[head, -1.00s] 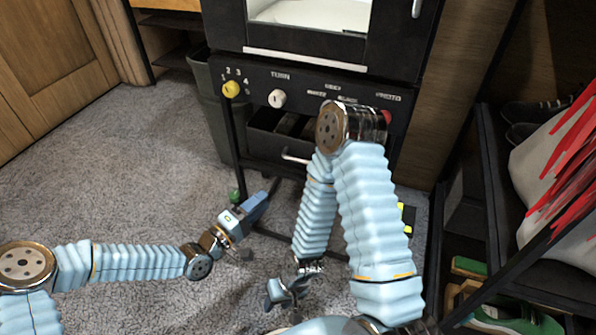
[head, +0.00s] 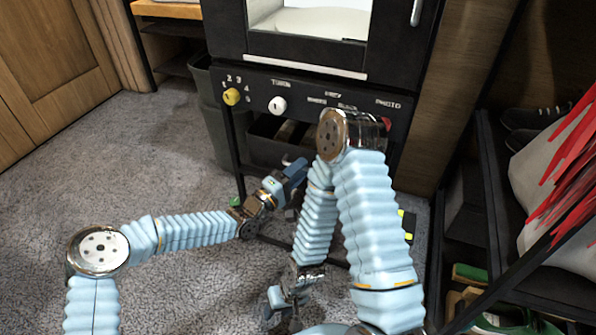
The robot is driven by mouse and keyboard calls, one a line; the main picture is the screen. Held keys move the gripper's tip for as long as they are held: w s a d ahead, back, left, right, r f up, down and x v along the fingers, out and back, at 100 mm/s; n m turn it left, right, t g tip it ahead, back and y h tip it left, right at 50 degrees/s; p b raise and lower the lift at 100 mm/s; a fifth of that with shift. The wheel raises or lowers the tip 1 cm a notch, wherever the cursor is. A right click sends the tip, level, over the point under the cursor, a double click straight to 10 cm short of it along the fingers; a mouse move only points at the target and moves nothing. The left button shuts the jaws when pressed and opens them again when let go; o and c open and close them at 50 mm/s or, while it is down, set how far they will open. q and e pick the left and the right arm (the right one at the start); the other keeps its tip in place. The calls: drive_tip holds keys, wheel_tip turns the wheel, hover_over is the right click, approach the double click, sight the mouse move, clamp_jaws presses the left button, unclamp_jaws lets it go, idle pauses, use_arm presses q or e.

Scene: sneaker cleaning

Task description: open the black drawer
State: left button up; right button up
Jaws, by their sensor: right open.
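The black drawer (head: 262,150) sits below the control panel of the black machine. A dark gap shows above its front. Its handle is hidden behind my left gripper and arm. My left gripper (head: 297,172) is at the lower part of the drawer front, pointing up and right. I cannot tell whether its fingers are apart, closed or touching the handle. My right gripper (head: 275,302) is open and low in the head view, in front of and below the drawer, with nothing seen in it. My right arm covers the right part of the drawer.
The control panel (head: 300,97) has a yellow knob (head: 231,96) and a white knob (head: 277,105). A dark bin (head: 212,110) stands left of the machine. A shoe rack (head: 490,190) stands at the right. Grey carpet (head: 120,150) at the left is clear.

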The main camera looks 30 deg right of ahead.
use_arm(q)
clamp_jaws()
idle(0.4)
